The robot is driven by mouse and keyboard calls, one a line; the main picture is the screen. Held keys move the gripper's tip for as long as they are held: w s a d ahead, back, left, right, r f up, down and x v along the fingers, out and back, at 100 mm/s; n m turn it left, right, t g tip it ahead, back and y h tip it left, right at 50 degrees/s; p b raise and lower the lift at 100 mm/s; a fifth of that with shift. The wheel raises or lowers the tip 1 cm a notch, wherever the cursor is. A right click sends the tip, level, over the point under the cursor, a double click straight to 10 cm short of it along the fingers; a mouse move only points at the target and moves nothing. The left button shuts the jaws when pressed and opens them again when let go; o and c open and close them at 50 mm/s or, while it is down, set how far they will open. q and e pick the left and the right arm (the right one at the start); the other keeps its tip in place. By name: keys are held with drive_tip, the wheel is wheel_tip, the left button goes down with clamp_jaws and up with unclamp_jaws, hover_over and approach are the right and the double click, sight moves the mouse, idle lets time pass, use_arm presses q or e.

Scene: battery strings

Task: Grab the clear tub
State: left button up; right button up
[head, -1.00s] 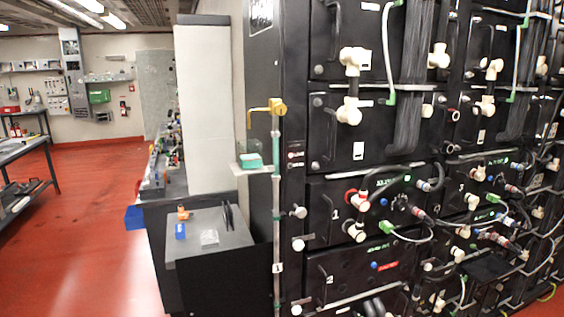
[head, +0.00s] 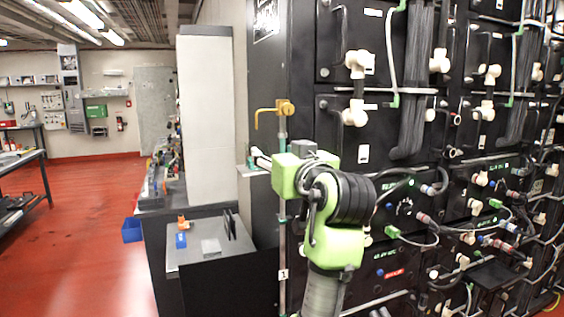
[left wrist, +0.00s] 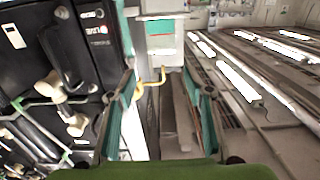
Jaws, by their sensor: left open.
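The clear tub (left wrist: 160,38) appears at the top centre of the left wrist view, pale with teal in it, beyond the fingertips. In the head view its place on the small white shelf (head: 248,173) by the post is mostly covered by my left gripper (head: 258,162). The left gripper is open, its fingers pointing left at the shelf. In the left wrist view its two teal-padded fingers (left wrist: 164,105) stand apart with nothing held between them. I cannot tell whether a finger touches the tub. My right gripper is in neither view.
A yellow hook (head: 273,109) juts out above the shelf and also shows in the left wrist view (left wrist: 154,79). Black battery racks (head: 395,130) with cables stand right. A grey-topped stand (head: 208,262) holds small items below. Red floor (head: 80,215) is open at left.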

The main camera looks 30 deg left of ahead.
sight(260, 147)
use_arm(q)
drive_tip(key=p+x, duration=0.2)
drive_tip(key=x, duration=0.6)
drive_tip(key=shift+w+a, duration=0.1)
drive_tip(key=shift+a, duration=0.1)
drive_tip(key=p+x, duration=0.1)
drive_tip(key=x, duration=0.1)
drive_tip(key=p+x, duration=0.2)
drive_tip(key=x, duration=0.1)
drive_tip(key=shift+a+f, duration=0.3)
drive_tip(key=shift+a, duration=0.1)
drive_tip(key=shift+d, duration=0.1)
drive_tip(key=shift+d, duration=0.1)
drive_tip(key=c, duration=0.8)
